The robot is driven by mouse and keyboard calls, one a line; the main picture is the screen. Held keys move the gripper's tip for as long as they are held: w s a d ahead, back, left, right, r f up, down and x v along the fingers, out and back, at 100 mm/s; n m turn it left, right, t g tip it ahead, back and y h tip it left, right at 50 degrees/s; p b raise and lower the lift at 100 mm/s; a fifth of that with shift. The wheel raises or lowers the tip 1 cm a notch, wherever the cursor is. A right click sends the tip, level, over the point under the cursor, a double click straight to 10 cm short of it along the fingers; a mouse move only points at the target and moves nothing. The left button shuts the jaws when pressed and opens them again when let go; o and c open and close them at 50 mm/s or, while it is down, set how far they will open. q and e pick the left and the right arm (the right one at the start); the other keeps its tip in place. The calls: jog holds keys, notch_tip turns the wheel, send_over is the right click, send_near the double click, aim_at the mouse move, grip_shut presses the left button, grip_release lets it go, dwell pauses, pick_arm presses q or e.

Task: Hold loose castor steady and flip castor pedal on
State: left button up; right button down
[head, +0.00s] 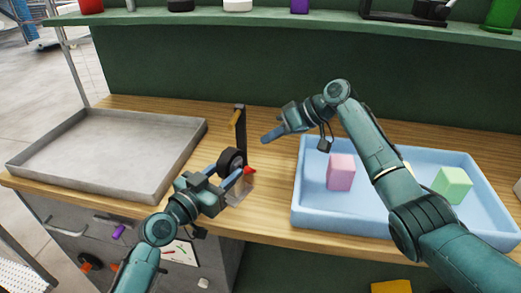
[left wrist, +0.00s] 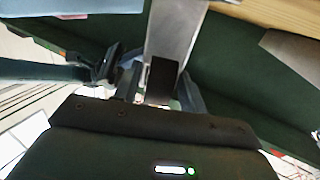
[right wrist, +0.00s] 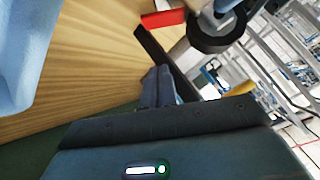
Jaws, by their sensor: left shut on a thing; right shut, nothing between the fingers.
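The castor has a black wheel (head: 231,161) and a red pedal (head: 249,171) and is at the bench's front edge. In the right wrist view the wheel (right wrist: 215,35) and red pedal (right wrist: 163,18) are near the top. My left gripper (head: 236,181) is shut on the castor, just below the wheel. The left wrist view shows a dark part (left wrist: 163,80) between its fingers and a grey metal piece (left wrist: 175,35) beyond. My right gripper (head: 268,138) is shut and empty, above the bench, behind and right of the pedal and apart from it.
A blue tray (head: 300,205) with foam blocks, one pink (head: 341,172) and one green (head: 453,182), is to the right under my right arm. An empty grey tray (head: 110,150) is left. A shelf (head: 270,18) runs above.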

jog(key=v, duration=0.7)
jog(key=shift+d, duration=0.3)
pick_arm(q)
jog(key=o, duration=1.4)
